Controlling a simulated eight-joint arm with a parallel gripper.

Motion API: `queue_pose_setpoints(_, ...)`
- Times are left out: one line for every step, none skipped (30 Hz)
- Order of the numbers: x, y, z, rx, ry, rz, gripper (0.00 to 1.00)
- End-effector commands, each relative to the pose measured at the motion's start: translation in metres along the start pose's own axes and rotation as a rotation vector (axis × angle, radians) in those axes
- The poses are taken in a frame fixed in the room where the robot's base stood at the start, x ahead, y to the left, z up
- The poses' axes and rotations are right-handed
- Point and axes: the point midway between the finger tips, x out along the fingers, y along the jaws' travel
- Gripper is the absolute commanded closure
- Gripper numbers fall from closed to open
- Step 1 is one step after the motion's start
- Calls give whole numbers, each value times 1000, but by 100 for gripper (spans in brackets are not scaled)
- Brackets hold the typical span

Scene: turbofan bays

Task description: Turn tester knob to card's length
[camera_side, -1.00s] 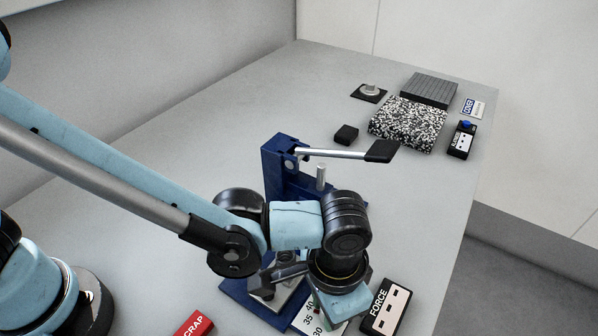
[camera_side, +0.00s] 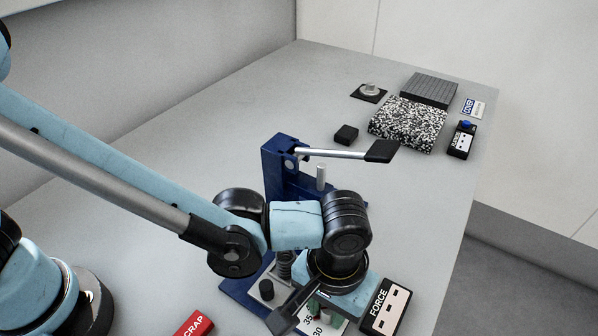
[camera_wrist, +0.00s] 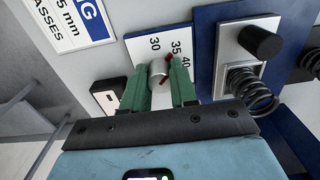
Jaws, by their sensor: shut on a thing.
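My gripper (camera_wrist: 161,72) is shut on the silver tester knob (camera_wrist: 157,77), with one green finger on each side of it. The knob sits on a white dial plate (camera_wrist: 139,48) marked 30, 35 and 40. Red of the pointer shows beside the knob close to the 35; its exact reading is partly hidden by the fingers. In the side view my gripper (camera_side: 312,303) is low over the dial plate (camera_side: 328,328), the knob mostly hidden.
The blue tester frame (camera_side: 277,185) with its lever (camera_side: 340,154) stands behind my wrist. A coil spring (camera_wrist: 250,88) is beside the dial. Foam blocks (camera_side: 408,125) lie far back.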

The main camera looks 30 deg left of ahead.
Motion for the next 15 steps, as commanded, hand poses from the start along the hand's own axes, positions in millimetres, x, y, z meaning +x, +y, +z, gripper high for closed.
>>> queue_pose_setpoints(0,0,-2,-5,5,2,100)
queue_pose_setpoints(0,0,-2,-6,5,2,100)
queue_pose_setpoints(0,0,-2,-7,5,2,100)
queue_pose_setpoints(0,0,-2,-8,5,2,100)
queue_pose_setpoints(0,0,-2,-8,5,2,100)
queue_pose_setpoints(0,0,-2,-8,5,2,100)
queue_pose_setpoints(0,0,-2,-7,5,2,100)
queue_pose_setpoints(0,0,-2,-7,5,2,100)
queue_pose_setpoints(0,0,-2,-7,5,2,100)
queue_pose_setpoints(0,0,-2,-7,5,2,100)
queue_pose_setpoints(0,0,-2,-7,6,2,100)
queue_pose_setpoints(0,0,-2,-7,6,2,71)
queue_pose_setpoints(0,0,-2,-7,6,2,67)
queue_pose_setpoints(0,0,-2,-7,5,2,62)
queue_pose_setpoints(0,0,-2,-7,5,2,56)
